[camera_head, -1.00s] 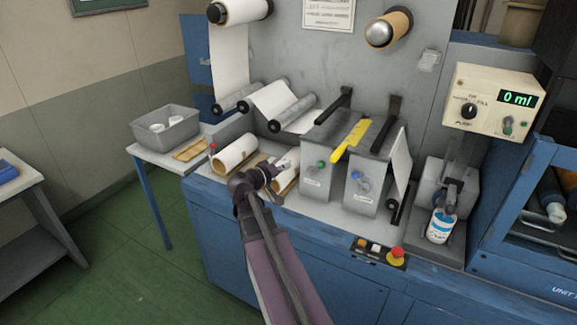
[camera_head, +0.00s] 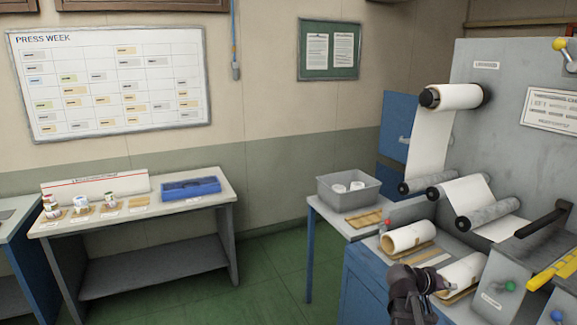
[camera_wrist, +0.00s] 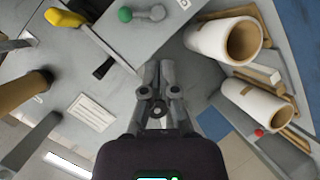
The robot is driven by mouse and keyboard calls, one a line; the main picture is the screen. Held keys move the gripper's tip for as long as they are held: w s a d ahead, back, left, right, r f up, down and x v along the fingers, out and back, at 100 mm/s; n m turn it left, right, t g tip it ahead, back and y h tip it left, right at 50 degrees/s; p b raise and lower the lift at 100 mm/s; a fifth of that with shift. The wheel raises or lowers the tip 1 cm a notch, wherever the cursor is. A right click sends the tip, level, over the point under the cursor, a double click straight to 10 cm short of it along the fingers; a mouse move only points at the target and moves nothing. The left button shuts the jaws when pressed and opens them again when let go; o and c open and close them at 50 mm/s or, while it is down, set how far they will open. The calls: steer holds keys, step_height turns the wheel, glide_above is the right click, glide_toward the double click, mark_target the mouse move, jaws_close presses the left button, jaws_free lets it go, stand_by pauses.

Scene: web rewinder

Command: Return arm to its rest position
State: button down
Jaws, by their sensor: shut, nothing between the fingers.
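My gripper (camera_head: 438,284) is low at the right in the head view, in front of the web rewinder, beside the right white paper roll (camera_head: 465,271). In the wrist view the fingers of my gripper (camera_wrist: 161,68) point up the picture, close together, with nothing held between them. The two white paper rolls lie to their right in that view, the right one (camera_wrist: 222,38) nearer the fingers and the left one (camera_wrist: 259,104) below it. Most of my arm is out of the head view.
A grey bin (camera_head: 354,189) stands on a small side table (camera_head: 330,213). A yellow-handled tool (camera_head: 556,267) lies on the machine at the right. Green floor (camera_head: 270,265) lies open between.

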steer(key=s+a+f+n+y, duration=0.1)
steer(key=s+a+f+y, duration=0.1)
steer(key=a, duration=0.8)
steer(key=s+a+f+n+g+y, duration=0.1)
steer(key=a+f+y, duration=0.4)
steer(key=a, duration=0.6)
steer(key=s+a+f+n+y, duration=0.3)
steer(key=a+y, duration=0.3)
steer(key=a, duration=0.4)
steer(key=shift+s+a+f+g, duration=0.2)
steer(key=shift+s+f+g, duration=0.2)
steer(key=shift+s+f, duration=0.4)
steer(key=shift+d, duration=0.1)
